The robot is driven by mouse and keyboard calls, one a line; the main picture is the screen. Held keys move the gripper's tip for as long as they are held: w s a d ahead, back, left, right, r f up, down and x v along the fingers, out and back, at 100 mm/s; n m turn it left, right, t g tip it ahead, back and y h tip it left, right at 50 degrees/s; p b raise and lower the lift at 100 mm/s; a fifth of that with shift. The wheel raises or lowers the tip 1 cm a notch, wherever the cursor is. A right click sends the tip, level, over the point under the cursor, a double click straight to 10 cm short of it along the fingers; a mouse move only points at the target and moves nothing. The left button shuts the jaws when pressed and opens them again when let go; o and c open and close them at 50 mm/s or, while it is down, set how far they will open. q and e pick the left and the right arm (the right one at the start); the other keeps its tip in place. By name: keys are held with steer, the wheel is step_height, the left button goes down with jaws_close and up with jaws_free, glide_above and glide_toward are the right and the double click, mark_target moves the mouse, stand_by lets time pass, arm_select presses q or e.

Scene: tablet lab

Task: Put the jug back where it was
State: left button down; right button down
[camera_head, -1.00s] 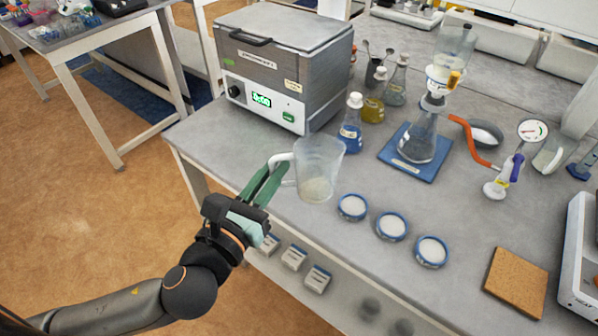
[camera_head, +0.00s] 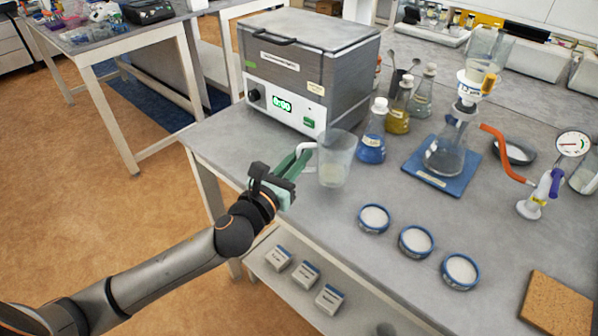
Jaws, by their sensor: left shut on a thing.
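The jug (camera_head: 336,160) is a clear, see-through beaker with a white handle on its left side and a little pale content near its bottom. It is upright over the front left part of the grey bench. My left gripper (camera_head: 300,163) has its green fingers shut on the jug's handle from the left. I cannot tell whether the jug's base touches the bench top. My right gripper is not in view.
A grey heating bath (camera_head: 308,75) stands behind the jug. A blue flask (camera_head: 373,138) is close at its right. Several white-filled dishes (camera_head: 374,218) line the front. A flask on a blue mat (camera_head: 440,165) stands further right. The bench's left corner (camera_head: 215,145) is clear.

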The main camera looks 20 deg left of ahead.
arm_select(q)
steer(key=shift+w+a+f, duration=0.1)
steer(key=shift+w+f, duration=0.15)
steer(key=shift+f, duration=0.15)
steer(key=shift+f+b, duration=0.55)
steer(key=shift+f, duration=0.85)
